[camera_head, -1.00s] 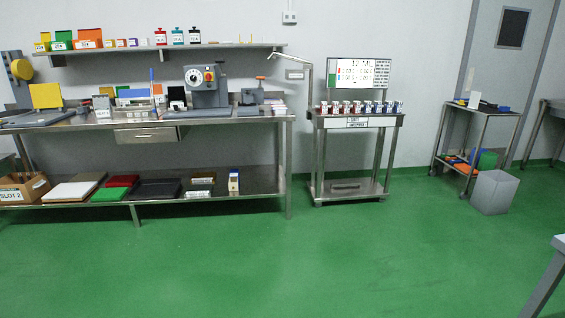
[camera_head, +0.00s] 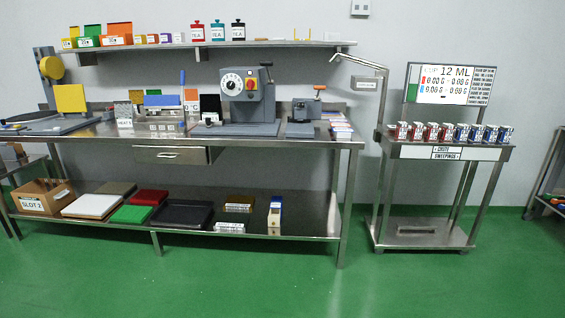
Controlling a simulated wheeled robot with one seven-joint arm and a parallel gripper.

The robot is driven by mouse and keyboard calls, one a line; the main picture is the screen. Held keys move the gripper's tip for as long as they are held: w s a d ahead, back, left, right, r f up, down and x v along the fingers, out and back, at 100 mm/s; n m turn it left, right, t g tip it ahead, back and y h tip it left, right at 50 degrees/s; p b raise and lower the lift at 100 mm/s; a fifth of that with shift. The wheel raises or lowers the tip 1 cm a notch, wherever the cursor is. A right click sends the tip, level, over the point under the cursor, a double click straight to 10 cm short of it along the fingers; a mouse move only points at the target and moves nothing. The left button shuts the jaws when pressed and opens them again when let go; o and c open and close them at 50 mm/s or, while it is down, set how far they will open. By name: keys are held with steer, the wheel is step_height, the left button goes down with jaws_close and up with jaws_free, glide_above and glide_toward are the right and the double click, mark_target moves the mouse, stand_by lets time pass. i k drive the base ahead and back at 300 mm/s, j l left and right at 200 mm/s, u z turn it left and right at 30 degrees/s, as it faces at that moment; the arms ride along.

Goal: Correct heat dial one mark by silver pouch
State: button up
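A grey machine (camera_head: 248,104) stands on the steel workbench, right of its middle. Its front carries a round white dial (camera_head: 231,84) with dark marks, and a red knob on a yellow plate (camera_head: 252,83) beside it. The dial's setting is too small to read. A small label that seems to read "heat" (camera_head: 125,123) stands further left on the bench, next to a silver-grey piece (camera_head: 123,110); I cannot tell whether this is a silver pouch. My gripper is not in view.
The bench (camera_head: 330,142) has a lower shelf with trays and a cardboard box (camera_head: 43,199). An upper shelf (camera_head: 290,44) holds boxes and tins. A steel cart (camera_head: 420,240) with small cans and a display (camera_head: 447,84) stands at right. Green floor (camera_head: 300,290) in front is clear.

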mark_target(231, 85)
steer(key=i+u, duration=0.15)
steer(key=i, duration=0.5)
steer(key=i+u, duration=0.15)
steer(key=i, duration=0.5)
steer(key=i+l+u, duration=0.1)
steer(key=i, duration=0.5)
steer(key=l, duration=0.1)
